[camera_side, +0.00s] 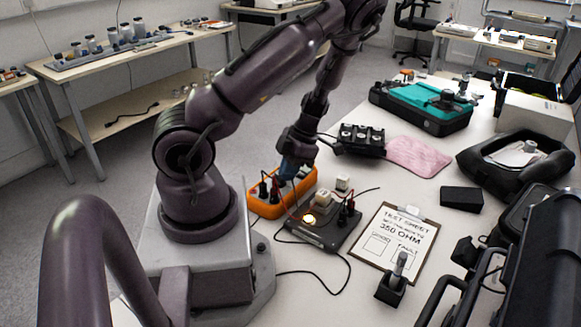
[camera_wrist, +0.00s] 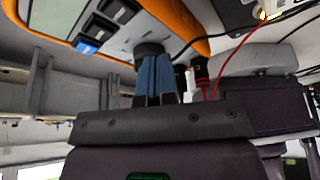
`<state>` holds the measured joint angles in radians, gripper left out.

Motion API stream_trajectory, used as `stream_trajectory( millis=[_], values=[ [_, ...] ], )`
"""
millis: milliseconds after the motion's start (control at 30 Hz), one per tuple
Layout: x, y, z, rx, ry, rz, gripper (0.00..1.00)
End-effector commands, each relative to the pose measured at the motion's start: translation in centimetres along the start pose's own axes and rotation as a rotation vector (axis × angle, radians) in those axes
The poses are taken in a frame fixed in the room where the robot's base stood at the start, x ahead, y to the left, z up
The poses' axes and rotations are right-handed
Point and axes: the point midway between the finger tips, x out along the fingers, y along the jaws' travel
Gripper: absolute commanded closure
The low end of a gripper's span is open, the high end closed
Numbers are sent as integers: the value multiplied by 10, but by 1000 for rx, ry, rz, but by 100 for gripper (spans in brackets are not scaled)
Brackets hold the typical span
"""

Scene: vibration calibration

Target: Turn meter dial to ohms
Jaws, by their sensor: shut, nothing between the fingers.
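The orange-rimmed meter (camera_side: 268,211) lies on the white table beside my base, and its grey face and orange rim (camera_wrist: 187,22) fill the top left of the wrist view. A dark round knob, apparently the dial (camera_wrist: 150,48), shows right at my fingertips in the wrist view. My gripper (camera_side: 288,177) points down over the meter. Its blue fingers (camera_wrist: 156,66) are shut, with the tips at the knob; I cannot tell whether they touch it. The dial's pointer and markings are hidden or too small to read. Dark plugs stand in the meter's near end.
A dark box (camera_side: 325,232) with a lit yellow lamp and leads stands right of the meter. A clipboard (camera_side: 396,238) reading "350 OHM" lies farther right. A black block with knobs (camera_side: 360,141) and a pink cloth (camera_side: 417,157) lie behind. A red lead (camera_wrist: 236,50) runs near my fingers.

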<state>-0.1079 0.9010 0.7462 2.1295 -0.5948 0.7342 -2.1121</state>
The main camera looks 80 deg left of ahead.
Motion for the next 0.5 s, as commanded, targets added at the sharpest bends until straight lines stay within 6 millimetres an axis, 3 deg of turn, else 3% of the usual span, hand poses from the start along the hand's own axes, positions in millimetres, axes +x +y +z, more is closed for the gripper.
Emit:
stream_trajectory(
  millis=[267, 500],
  values=[
    [2, -4, -5, 179, 6, 70, 100],
    [4, -5, -7, 175, 8, 67, 100]
  ],
)
